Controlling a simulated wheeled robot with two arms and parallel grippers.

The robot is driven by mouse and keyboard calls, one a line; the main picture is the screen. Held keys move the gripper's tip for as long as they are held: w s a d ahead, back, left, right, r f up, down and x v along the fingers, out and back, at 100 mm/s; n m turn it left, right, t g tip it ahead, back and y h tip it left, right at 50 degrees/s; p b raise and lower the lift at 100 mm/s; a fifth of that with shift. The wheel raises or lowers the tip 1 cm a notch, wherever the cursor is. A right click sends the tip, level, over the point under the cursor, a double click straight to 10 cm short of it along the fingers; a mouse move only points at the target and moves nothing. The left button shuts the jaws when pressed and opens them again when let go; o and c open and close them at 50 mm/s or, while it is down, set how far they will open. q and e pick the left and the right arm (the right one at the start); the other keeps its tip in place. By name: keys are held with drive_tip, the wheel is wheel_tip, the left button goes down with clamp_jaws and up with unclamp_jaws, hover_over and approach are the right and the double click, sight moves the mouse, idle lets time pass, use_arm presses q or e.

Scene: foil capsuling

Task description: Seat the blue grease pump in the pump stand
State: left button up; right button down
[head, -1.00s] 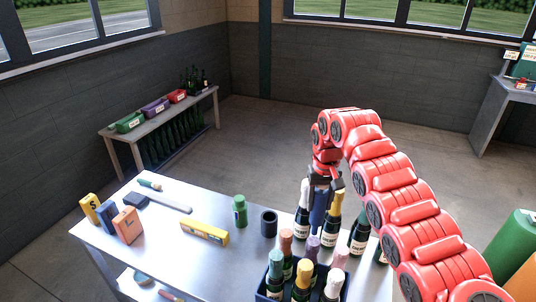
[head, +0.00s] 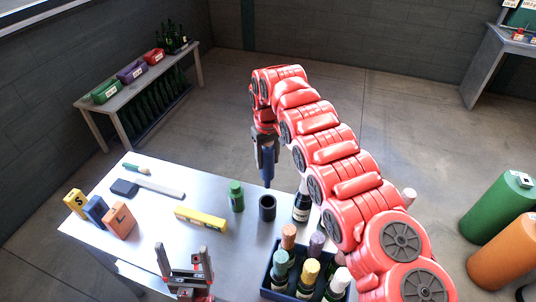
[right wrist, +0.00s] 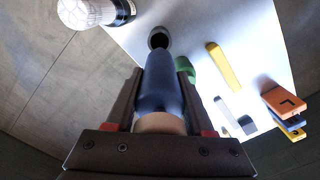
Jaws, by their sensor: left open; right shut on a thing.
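The blue grease pump (head: 267,170) is held in my right gripper (head: 266,152), roughly upright with its narrow end down. In the head view its lower tip shows just above the dark, cup-like pump stand (head: 267,208) on the table. In the right wrist view the pump (right wrist: 162,84) lies between the fingers of the right gripper (right wrist: 160,75), and the round mouth of the stand (right wrist: 158,38) shows beyond its tip. The gap between tip and stand cannot be judged exactly. My left gripper (head: 185,262) is open and empty at the table's front edge.
A blue crate (head: 268,280) of foil-topped bottles is in front. A yellow bar (head: 200,219) and lettered blocks (head: 120,220) lie further left.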

sight(268, 174)
drive_tip(key=shift+d+f, duration=0.1)
drive_tip(key=shift+f, duration=1.95)
drive_tip(key=shift+f+b, duration=0.6)
drive_tip(key=shift+f, duration=0.85)
wheel_tip(268, 174, down, 9)
drive_tip(key=b, duration=0.7)
drive_tip(key=shift+f, duration=0.2)
drive_tip(key=shift+c, duration=1)
unclamp_jaws()
